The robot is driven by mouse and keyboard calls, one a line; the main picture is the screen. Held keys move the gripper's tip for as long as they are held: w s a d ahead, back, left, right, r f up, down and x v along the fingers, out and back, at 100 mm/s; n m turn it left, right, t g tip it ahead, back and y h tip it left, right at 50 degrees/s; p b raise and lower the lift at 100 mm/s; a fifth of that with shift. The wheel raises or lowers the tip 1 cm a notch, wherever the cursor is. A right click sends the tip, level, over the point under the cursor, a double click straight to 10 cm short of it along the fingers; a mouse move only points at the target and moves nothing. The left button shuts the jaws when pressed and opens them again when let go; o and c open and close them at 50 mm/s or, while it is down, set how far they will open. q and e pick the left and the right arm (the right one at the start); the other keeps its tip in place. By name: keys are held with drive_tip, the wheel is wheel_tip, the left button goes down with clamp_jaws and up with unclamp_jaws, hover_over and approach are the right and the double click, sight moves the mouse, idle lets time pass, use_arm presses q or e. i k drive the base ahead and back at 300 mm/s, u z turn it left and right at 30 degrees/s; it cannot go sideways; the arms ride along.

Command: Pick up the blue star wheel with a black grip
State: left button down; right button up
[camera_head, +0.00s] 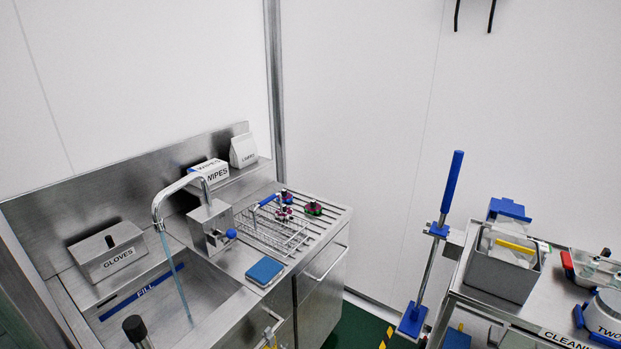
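Several small wheels sit on the ribbed drainboard (333,222) right of the sink. One wheel at the back (286,195) shows blue and dark red tones with a dark top. A pinkish-purple wheel (284,213) lies just in front of it, by the wire rack. A third wheel (314,208), with red and green tones and a dark centre, lies to the right. They are too small to tell for certain which is the blue star wheel with a black grip. Neither of my grippers is in view.
Water runs from the tap (158,200) into the sink (205,285). A wire rack (275,235) and blue sponge (265,271) are nearby. A GLOVES box (108,252) stands behind the sink. Right are a blue-handled pole (437,229) and a cart (510,312) holding a grey bin (500,275).

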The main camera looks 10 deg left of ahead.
sight(286, 197)
drive_tip(key=z, duration=0.5)
drive_tip(key=i, duration=1.1)
drive_tip(key=z, duration=0.15)
